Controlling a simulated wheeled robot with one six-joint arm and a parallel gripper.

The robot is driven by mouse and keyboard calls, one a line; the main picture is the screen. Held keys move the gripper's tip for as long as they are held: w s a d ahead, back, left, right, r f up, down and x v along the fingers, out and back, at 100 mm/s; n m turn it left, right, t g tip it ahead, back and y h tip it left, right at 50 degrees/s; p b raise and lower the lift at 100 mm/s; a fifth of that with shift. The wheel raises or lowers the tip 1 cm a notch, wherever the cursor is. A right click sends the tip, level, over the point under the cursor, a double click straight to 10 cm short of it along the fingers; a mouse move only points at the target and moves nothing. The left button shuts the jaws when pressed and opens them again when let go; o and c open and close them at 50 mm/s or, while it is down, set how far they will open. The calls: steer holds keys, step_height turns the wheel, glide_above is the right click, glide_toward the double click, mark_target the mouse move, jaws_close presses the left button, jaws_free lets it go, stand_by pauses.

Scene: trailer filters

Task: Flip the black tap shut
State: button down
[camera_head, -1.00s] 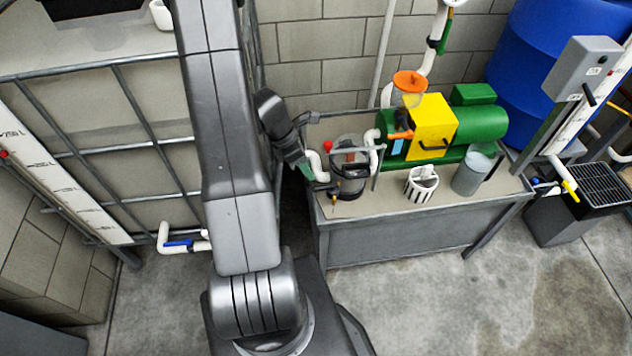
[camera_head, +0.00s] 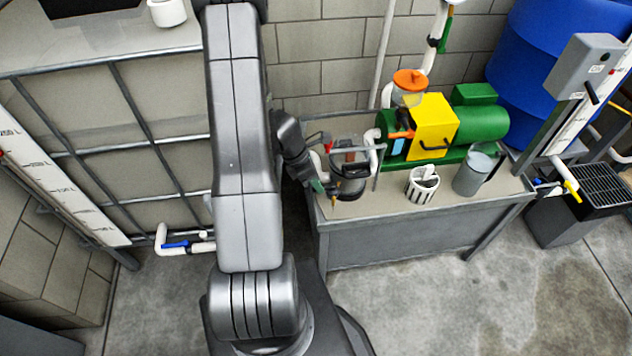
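My gripper (camera_head: 316,184) is small in view at the left end of the grey bench, at the lower left of the clear strainer pot (camera_head: 350,172) with its dark band. My dark wrist partly covers the white pipe beside the pot. The finger gap is too small to make out. I cannot pick out a black tap with certainty near the gripper; my wrist may hide it. A black lever (camera_head: 591,92) shows by the grey box at right, far from my gripper.
The grey bench (camera_head: 420,235) also bears a green pump (camera_head: 480,122) with a yellow guard (camera_head: 431,125), a white basket (camera_head: 422,183) and a grey bucket (camera_head: 473,174). A caged tank with a blue-handled tap (camera_head: 176,244) stands left. The floor in front is clear.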

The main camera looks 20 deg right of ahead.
steer(key=shift+w+d+m+g+p, duration=0.1)
steer(key=shift+w+m+g+p, duration=0.25)
steer(key=shift+m+p, duration=0.45)
steer(key=c, duration=1.4)
jaws_free()
steer(key=p+v, duration=0.1)
steer(key=v, duration=0.6)
steer(key=shift+r, duration=0.3)
steer(key=shift+f, duration=0.1)
